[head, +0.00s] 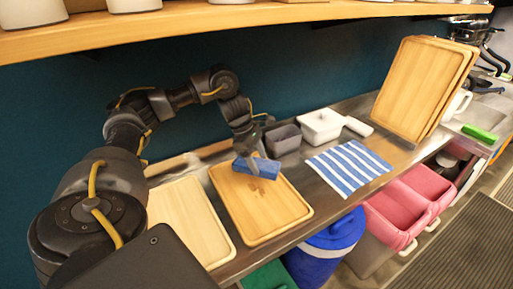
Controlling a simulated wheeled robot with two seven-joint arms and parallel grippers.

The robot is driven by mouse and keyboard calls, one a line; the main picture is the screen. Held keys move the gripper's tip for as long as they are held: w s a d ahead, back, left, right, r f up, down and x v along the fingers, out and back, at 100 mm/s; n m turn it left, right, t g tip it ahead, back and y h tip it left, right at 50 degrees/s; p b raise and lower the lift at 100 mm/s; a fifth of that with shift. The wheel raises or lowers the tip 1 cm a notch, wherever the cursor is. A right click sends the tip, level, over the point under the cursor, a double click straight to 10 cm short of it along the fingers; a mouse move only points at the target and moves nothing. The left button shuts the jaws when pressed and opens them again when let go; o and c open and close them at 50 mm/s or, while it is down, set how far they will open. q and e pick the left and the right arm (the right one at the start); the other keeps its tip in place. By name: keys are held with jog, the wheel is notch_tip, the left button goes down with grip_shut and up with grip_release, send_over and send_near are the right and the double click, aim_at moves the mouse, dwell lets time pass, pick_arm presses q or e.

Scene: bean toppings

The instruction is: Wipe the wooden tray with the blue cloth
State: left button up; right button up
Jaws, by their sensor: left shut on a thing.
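The wooden tray (262,213) lies flat on the metal counter, in the middle of the head view. A blue block-like thing (264,169), perhaps the folded blue cloth, is at the tray's far end. My left gripper (250,160) points down and is shut on this blue thing, over the tray's far part. I cannot tell whether it presses on the surface. A blue-and-white striped cloth (348,167) lies flat on the counter to the right. My right gripper is not in view.
A paler board (188,222) lies just left of the tray. Wooden trays (418,85) lean upright at right. A shelf (200,19) runs above. Pink bins (398,213) and a blue bucket (326,248) stand below the counter's front edge.

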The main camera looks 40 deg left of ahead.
pick_arm(q)
jog(key=s+d+m+g, duration=0.2)
jog(key=d+m, duration=0.4)
jog(key=d, duration=0.5)
jog(key=s+d+r+m+g, duration=0.1)
jog(key=s+d+m+g, duration=0.1)
jog(key=d+m, duration=0.5)
jog(key=s+d, duration=0.1)
jog(key=d, duration=0.3)
jog(key=shift+s+d+r+g, duration=0.15)
jog(key=shift+d+r+g, duration=0.05)
jog(key=shift+g, duration=0.2)
